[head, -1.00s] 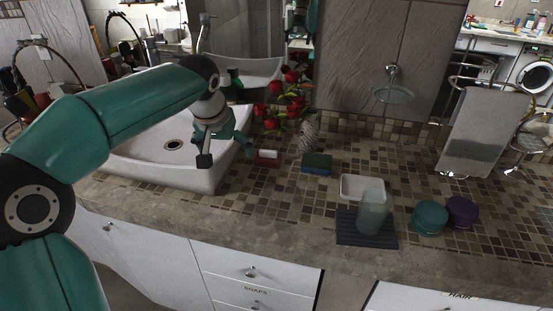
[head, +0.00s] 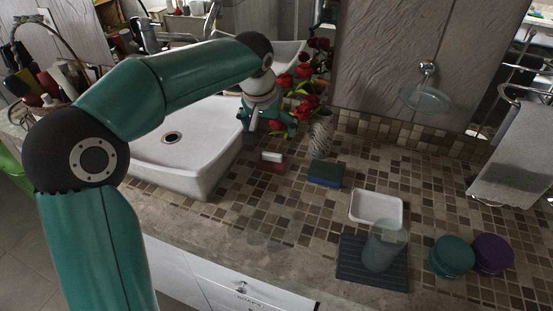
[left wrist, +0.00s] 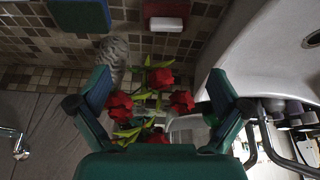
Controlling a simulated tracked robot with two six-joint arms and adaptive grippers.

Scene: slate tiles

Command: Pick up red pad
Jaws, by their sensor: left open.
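The red pad (head: 267,166) lies on the tiled counter just right of the sink, with a white block (head: 272,156) on or against it. In the left wrist view the red pad (left wrist: 167,11) shows at the top edge, partly cut off, with the white block (left wrist: 166,24) below it. My left gripper (head: 268,136) is open and empty, near the sink's right rim and the roses, behind the pad in the head view. Its two fingers (left wrist: 156,97) stand wide apart in the wrist view, with roses showing between them. My right gripper is not in view.
A blue-green pad (head: 326,173) lies right of the red pad. The white sink (head: 205,177) is at left. A white dish (head: 376,209), a cup (head: 383,250) and round jars (head: 452,256) stand at right.

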